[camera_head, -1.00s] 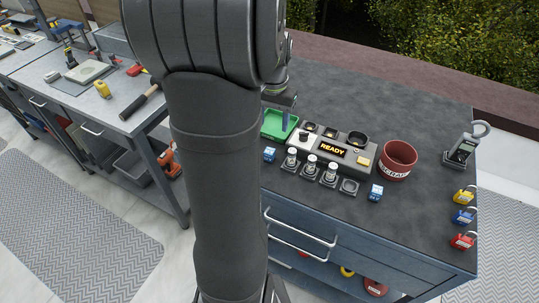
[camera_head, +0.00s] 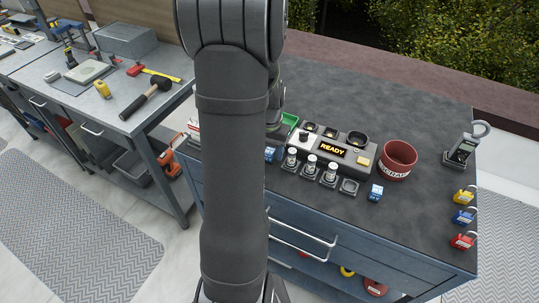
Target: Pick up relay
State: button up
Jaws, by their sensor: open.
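Two small blue blocks that look like relays are on the dark bench top. One blue relay (camera_head: 270,154) is left of the row of clear-topped jars, partly hidden behind my arm. The other blue relay (camera_head: 376,192) stands at the right end of that row, beside an empty square holder (camera_head: 349,187). My gripper (camera_head: 273,142) is open, close to the left relay and mostly hidden behind my arm. I cannot tell whether it touches that relay.
A grey console (camera_head: 334,148) reading READY stands behind the jars (camera_head: 311,167). A green tray (camera_head: 290,119) is partly hidden by my arm. A red SCRAP bin (camera_head: 397,160), a handheld meter (camera_head: 462,150) and several padlocks (camera_head: 464,216) are to the right.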

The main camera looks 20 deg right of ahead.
jog(key=shift+c, duration=0.4)
jog(key=c, duration=1)
jog(key=shift+r, duration=0.1)
